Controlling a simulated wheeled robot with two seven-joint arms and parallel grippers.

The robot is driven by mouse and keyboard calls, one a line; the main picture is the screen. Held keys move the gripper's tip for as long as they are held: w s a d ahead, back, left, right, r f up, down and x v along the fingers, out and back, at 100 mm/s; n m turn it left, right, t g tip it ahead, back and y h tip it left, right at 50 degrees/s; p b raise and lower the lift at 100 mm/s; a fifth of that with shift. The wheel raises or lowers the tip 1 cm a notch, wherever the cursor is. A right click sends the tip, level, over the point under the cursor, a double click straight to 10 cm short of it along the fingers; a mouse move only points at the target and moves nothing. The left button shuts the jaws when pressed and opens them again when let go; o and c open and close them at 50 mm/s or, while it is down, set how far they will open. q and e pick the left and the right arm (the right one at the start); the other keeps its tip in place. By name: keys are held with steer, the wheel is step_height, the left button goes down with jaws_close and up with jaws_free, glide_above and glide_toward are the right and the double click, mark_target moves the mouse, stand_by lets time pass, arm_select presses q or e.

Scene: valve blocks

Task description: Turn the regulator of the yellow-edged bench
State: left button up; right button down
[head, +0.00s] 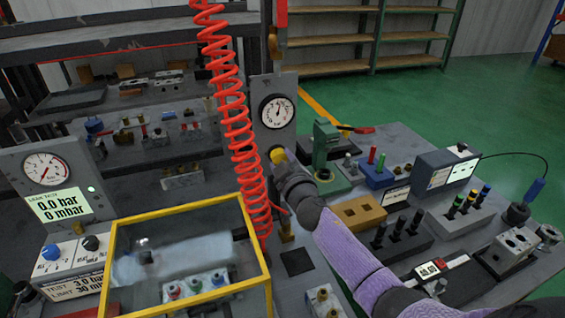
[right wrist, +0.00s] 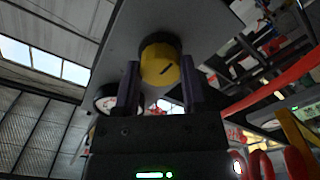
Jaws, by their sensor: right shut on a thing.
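The regulator's yellow knob (head: 277,155) sits on a grey upright panel (head: 257,88), below a round white gauge (head: 276,111). My right gripper (head: 283,164) reaches the knob from the front and is shut on it. In the right wrist view the yellow knob (right wrist: 160,64), with a slanted dark mark on its face, sits between the two fingers of my right gripper (right wrist: 159,82). The gripper hides part of the knob in the head view. The gauge (right wrist: 106,98) is partly hidden behind a finger in the right wrist view. My left gripper is not in view.
A red coiled hose (head: 236,130) hangs just left of the panel. A yellow-edged clear cover (head: 188,212) stands at front left, beside a leak-test unit (head: 45,180). A green press (head: 325,150) and several fixtures crowd the bench on the right.

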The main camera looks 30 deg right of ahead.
steer(key=n, duration=0.9)
steer(key=shift+n, duration=0.4)
stand_by(0.4)
steer(key=shift+c, duration=0.7)
jaws_free()
steer(key=shift+r, duration=0.1)
steer(key=p+v, duration=0.1)
steer(key=v, duration=0.9)
steer(key=shift+p, duration=0.4)
